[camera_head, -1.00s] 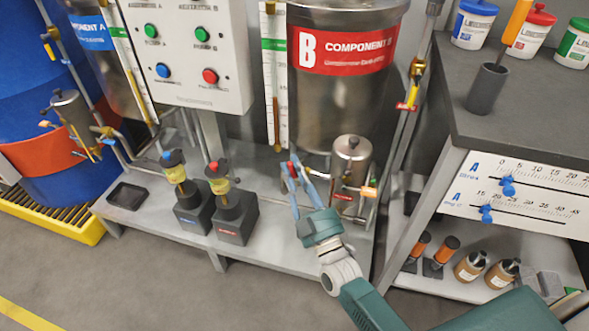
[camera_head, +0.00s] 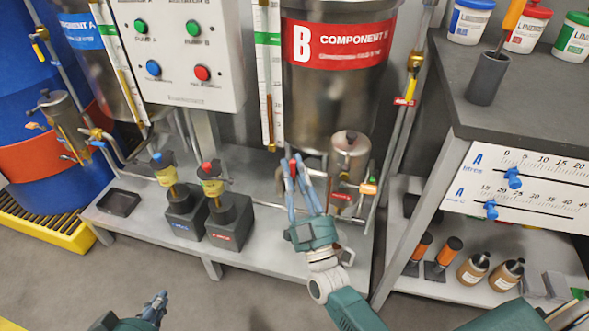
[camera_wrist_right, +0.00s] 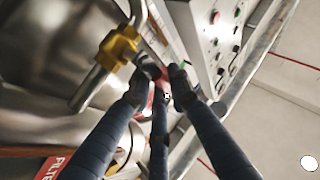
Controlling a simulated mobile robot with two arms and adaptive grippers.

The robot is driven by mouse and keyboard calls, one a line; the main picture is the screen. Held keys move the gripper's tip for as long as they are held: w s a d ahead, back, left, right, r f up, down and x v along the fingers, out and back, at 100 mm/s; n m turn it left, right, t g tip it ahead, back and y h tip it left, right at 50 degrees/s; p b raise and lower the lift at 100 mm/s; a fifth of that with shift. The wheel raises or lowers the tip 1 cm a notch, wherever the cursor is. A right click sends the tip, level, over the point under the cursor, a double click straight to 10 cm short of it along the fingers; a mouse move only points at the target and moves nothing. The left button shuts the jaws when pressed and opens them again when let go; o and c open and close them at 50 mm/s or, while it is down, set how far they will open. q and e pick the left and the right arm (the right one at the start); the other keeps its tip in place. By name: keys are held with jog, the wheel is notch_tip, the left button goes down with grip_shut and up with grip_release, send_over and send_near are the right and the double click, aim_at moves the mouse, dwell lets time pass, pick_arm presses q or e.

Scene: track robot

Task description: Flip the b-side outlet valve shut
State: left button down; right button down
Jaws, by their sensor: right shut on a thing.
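The steel component B tank (camera_head: 335,95) stands at the back with a red label. Its outlet valve is at the tank's foot, mostly hidden by my right gripper (camera_head: 291,168) in the head view. In the right wrist view a brass valve body (camera_wrist_right: 122,45) sits on a pipe by the tank. A red lever (camera_wrist_right: 160,92) shows between the blue-grey fingers of my right gripper (camera_wrist_right: 162,78), which is shut on it. How far the lever is turned cannot be told. My left gripper (camera_head: 157,303) is low at the left, away from the valve; its fingers are too small to judge.
A small steel filter canister (camera_head: 350,155) with piping stands just right of the right gripper. Two pumps (camera_head: 228,215) stand to its left on the grey bench (camera_head: 270,245). The control box (camera_head: 190,55) is above them. A dark worktop (camera_head: 540,110) is at the right.

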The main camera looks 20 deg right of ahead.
jog(key=c, duration=1.9)
grip_release()
jog(key=shift+o, duration=0.2)
jog(key=v, duration=1.2)
jog(key=shift+w, duration=0.1)
